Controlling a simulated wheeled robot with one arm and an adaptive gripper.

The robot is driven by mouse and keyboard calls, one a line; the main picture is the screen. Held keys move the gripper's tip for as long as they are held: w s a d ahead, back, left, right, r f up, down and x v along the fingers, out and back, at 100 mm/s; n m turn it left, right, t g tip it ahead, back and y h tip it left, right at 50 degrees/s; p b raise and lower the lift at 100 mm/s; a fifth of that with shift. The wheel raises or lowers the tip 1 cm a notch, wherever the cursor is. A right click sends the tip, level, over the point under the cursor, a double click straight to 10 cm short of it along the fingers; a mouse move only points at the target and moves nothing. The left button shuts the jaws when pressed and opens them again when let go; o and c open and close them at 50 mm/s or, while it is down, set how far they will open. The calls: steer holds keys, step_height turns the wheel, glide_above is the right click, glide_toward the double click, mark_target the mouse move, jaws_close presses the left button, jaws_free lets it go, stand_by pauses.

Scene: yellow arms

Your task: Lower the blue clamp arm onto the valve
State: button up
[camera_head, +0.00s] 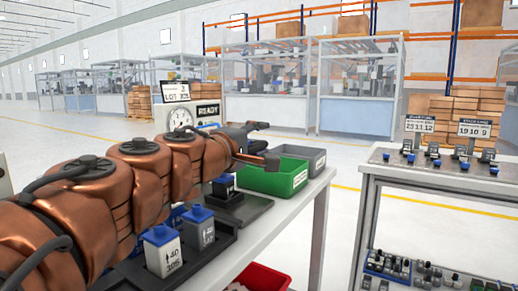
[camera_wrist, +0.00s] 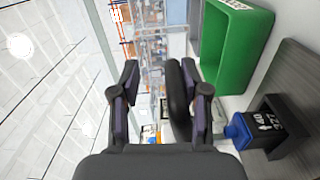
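My gripper (camera_wrist: 158,80) is open, its two fingers spread apart in the wrist view. In the head view it (camera_head: 264,142) reaches out above the bench, past the dark fixture. A dark rounded bar (camera_wrist: 177,95) shows between the fingers, close to the right one; I cannot tell what it belongs to. A valve with a blue top (camera_wrist: 239,130) and a dark body marked 40 and 327 sits in a black fixture (camera_wrist: 288,108), right of the fingers. I cannot make out a blue clamp arm.
A green bin (camera_head: 275,178) and a grey bin (camera_head: 304,158) stand beyond the fixture. Valves with blue caps (camera_head: 160,235) stand in a black rack at the front. A gauge (camera_head: 181,118) with a READY sign is behind my arm. A second table (camera_head: 440,178) is at right.

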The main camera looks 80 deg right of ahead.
steer(key=shift+s+r, duration=0.1)
steer(key=shift+r, duration=3.9)
